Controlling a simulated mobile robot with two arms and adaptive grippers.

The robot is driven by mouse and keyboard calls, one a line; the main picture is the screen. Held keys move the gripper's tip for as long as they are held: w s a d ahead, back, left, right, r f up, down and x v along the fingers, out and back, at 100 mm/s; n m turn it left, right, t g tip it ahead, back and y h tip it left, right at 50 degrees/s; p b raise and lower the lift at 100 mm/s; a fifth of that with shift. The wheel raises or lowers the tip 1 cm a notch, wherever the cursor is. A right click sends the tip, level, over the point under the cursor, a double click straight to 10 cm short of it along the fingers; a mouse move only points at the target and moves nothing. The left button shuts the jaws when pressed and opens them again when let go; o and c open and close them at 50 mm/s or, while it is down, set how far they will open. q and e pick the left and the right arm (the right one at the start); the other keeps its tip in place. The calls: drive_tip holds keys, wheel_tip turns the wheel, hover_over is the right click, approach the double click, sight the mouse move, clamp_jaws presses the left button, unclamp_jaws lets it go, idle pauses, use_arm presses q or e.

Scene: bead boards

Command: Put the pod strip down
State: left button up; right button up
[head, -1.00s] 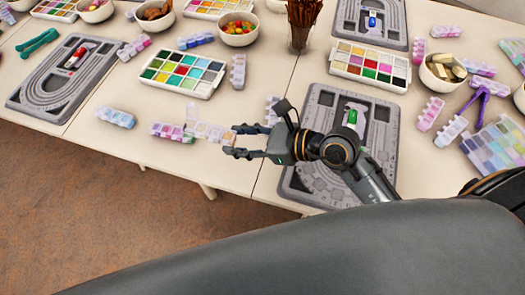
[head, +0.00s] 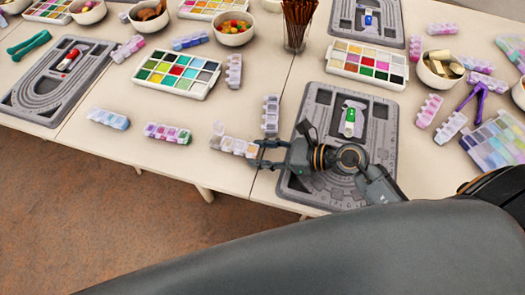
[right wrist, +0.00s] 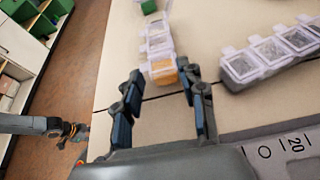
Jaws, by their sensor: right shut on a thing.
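The pod strip (head: 236,146) is a pale, translucent row of small lidded compartments, with one lid standing up at its left end. My right gripper (head: 262,152) is shut on its right end. In the right wrist view the strip (right wrist: 159,47) extends away from between the fingers (right wrist: 163,92), with orange contents in the nearest compartment. I cannot tell whether its underside touches the table (head: 200,178). A dark arm with orange parts, possibly my left gripper (right wrist: 72,130), is small at the left of the right wrist view; its fingers are unclear.
A pink strip (head: 168,133) lies left of the held strip. Another pale strip (head: 271,114) stands just behind my right gripper. A grey bead board (head: 312,190) lies under my right arm. A paint-like colour tray (head: 160,90) is farther back. Bare table lies in front, near the edge.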

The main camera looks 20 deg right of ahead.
drive_tip(key=o, duration=1.1)
drive_tip(key=shift+r, duration=0.1)
drive_tip(key=shift+s+d, duration=0.2)
drive_tip(key=shift+d, duration=0.1)
drive_tip(key=b+v, duration=0.1)
drive_tip(key=v, duration=0.9)
drive_tip(key=shift+s+d+r, duration=0.15)
drive_tip(key=shift+s, duration=0.05)
drive_tip(key=shift+s+d+r, duration=0.2)
drive_tip(key=shift+d+r, duration=0.05)
drive_tip(key=shift+d, duration=0.05)
